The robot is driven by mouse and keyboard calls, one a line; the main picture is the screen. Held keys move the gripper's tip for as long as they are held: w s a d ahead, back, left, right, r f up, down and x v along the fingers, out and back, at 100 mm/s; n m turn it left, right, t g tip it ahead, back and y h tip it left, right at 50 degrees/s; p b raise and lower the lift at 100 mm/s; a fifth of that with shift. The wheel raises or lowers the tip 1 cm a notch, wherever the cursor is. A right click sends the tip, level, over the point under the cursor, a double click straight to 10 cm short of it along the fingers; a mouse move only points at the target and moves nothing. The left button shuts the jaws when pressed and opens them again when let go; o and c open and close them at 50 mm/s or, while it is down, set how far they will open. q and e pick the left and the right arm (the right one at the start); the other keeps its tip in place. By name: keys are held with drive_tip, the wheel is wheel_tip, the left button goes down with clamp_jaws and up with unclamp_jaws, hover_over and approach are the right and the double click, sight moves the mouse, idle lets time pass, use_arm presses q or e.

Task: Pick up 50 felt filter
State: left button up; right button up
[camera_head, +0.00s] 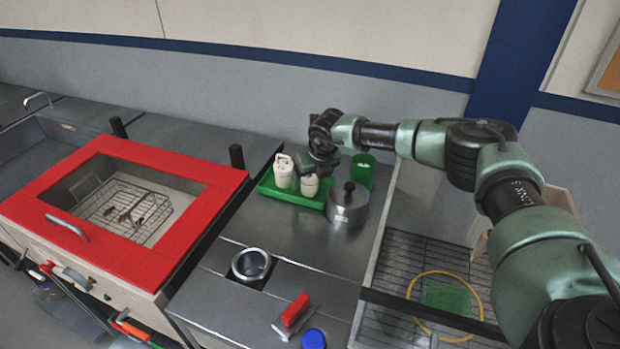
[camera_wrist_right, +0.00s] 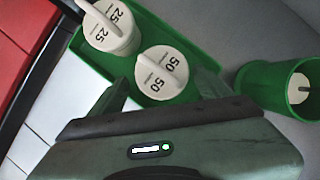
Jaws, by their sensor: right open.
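The 50 felt filter (camera_wrist_right: 162,72) is a pale round piece with "50" on its top and a raised handle across it. It stands upright in a green tray (camera_wrist_right: 205,62), and it also shows in the head view (camera_head: 309,187). The 25 felt filter (camera_wrist_right: 104,28) stands beside it in the same tray, also in the head view (camera_head: 283,172). My right gripper (camera_head: 314,172) is open above the 50 filter. In the right wrist view its fingers (camera_wrist_right: 158,90) are apart near the filter's two sides; I cannot tell whether they touch it. My left gripper is not in view.
A green cup (camera_head: 364,172) with a pale piece inside stands right of the tray. A lidded metal pot (camera_head: 347,208) is close in front. A metal cup (camera_head: 251,264), red-handled brush (camera_head: 294,311) and blue cap (camera_head: 313,339) are nearer. A red-framed basin (camera_head: 110,250) is left.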

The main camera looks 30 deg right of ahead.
sight(310, 182)
drive_tip(key=x, duration=0.3)
drive_tip(key=shift+w+d+f, duration=0.1)
drive_tip(key=shift+w+d, duration=0.1)
drive_tip(key=shift+s+a, duration=0.1)
drive_tip(key=shift+c, duration=0.4)
drive_tip(key=c, duration=1.3)
drive_tip(key=shift+c, duration=0.2)
